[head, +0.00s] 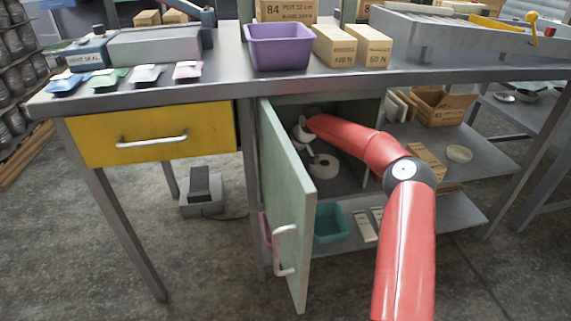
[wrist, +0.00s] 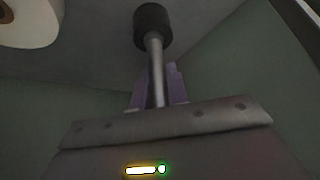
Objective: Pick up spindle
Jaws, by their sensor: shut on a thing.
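The spindle (wrist: 153,28) shows in the wrist view as a thin metal rod with a dark cylindrical end. My gripper (wrist: 158,92) is shut on its rod, with the purple fingers on either side. The dark end points away from the gripper. In the head view my red arm reaches into the open cabinet under the bench, and the cabinet door hides part of the wrist and the gripper. I cannot make out the spindle in the head view.
The green cabinet door (head: 287,210) stands open just left of my arm. A white roll (head: 323,166) lies inside the cabinet, and a pale round thing (wrist: 30,22) shows close by in the wrist view. A teal bin (head: 331,224) sits on the lower shelf. The yellow drawer (head: 155,133) is shut.

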